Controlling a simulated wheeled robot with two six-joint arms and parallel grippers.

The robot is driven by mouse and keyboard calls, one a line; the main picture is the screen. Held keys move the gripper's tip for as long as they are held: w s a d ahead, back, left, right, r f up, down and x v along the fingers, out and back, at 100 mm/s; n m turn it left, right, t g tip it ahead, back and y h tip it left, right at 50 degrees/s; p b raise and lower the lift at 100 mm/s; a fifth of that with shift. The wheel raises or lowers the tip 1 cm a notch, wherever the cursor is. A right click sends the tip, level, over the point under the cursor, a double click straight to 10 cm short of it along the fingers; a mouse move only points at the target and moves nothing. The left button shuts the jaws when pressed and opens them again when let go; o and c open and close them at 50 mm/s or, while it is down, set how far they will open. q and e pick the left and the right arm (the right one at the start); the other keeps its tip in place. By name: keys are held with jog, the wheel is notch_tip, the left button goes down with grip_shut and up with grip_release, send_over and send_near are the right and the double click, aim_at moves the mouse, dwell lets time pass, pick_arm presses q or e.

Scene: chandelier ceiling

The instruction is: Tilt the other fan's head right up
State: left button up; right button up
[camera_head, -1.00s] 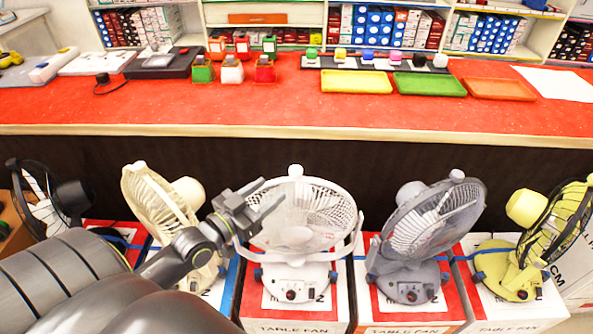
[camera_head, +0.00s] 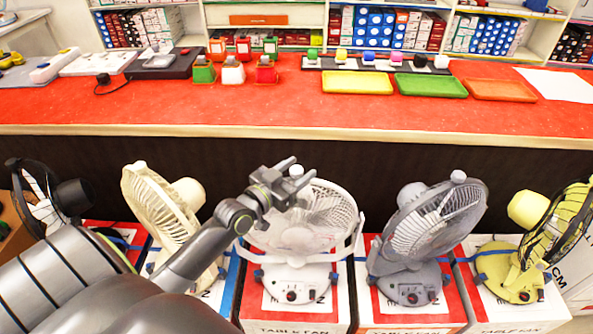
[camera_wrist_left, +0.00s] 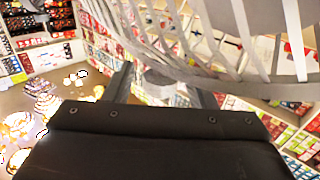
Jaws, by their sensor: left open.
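Several table fans stand in a row on boxes in the head view: a black one (camera_head: 72,195), a cream one (camera_head: 155,212), a white one (camera_head: 330,215), a grey one (camera_head: 432,225) and a yellow one (camera_head: 508,268). The white fan's head faces forward and is partly hidden by my left gripper (camera_head: 300,178). This gripper is open at the top of the white fan, its fingers around or in front of the rear knob (camera_head: 296,171); contact is unclear. The left wrist view shows the pale fan cage (camera_wrist_left: 215,55) just beyond the open fingers. My right gripper is out of view.
A long red counter (camera_head: 200,112) runs behind the fans, with yellow (camera_head: 357,83), green (camera_head: 430,86) and orange (camera_head: 500,90) trays. The cream and grey fans stand close on either side of the white one.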

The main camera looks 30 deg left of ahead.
pick_arm(q)
grip_shut()
jog(key=shift+w+a+r+n+p, duration=0.1)
jog(key=shift+w+a+n+p, duration=0.25)
jog(key=shift+w+p, duration=0.15)
jog(key=w+a+f+n+g, duration=0.3)
jog(key=w+a+g, duration=0.1)
jog(key=w, duration=0.2)
jog(key=shift+w+a, duration=0.35)
jog(key=shift+a, duration=0.05)
